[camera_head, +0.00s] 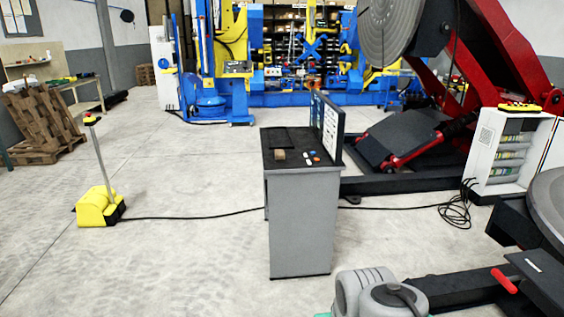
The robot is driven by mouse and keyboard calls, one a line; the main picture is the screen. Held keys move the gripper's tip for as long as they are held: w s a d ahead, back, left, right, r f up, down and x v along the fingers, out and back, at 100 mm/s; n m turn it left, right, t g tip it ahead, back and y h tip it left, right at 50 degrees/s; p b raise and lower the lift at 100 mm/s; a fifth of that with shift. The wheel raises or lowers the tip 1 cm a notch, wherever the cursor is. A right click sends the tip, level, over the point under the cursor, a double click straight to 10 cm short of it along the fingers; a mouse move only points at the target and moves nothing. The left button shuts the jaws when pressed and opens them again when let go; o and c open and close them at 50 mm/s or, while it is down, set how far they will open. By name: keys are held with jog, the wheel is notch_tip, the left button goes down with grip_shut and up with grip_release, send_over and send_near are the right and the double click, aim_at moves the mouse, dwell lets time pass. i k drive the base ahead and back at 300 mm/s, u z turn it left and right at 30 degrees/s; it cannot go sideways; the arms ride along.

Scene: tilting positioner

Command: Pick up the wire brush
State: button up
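I cannot clearly make out a wire brush in the head view. A small tan-brown object (280,154) lies on the dark top of the grey control console (302,225), near its front edge; it is too small to tell what it is. My gripper is not in view. Rounded grey parts at the bottom edge look like part of my own arm.
A yellow foot-pedal unit (98,207) with a post stands left, its black cable (190,216) crossing the floor to the console. Right are a red positioner (480,60), a white cabinet (508,150) and coiled cable (458,210). Floor left of the console is mostly clear.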

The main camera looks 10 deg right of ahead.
aim_at(280, 154)
jog(key=z, duration=0.4)
jog(key=i, duration=2.6)
jog(key=u, duration=1.3)
jog(key=i, duration=0.8)
jog(key=u, duration=1.05)
jog(key=i, duration=0.2)
jog(key=u, duration=0.15)
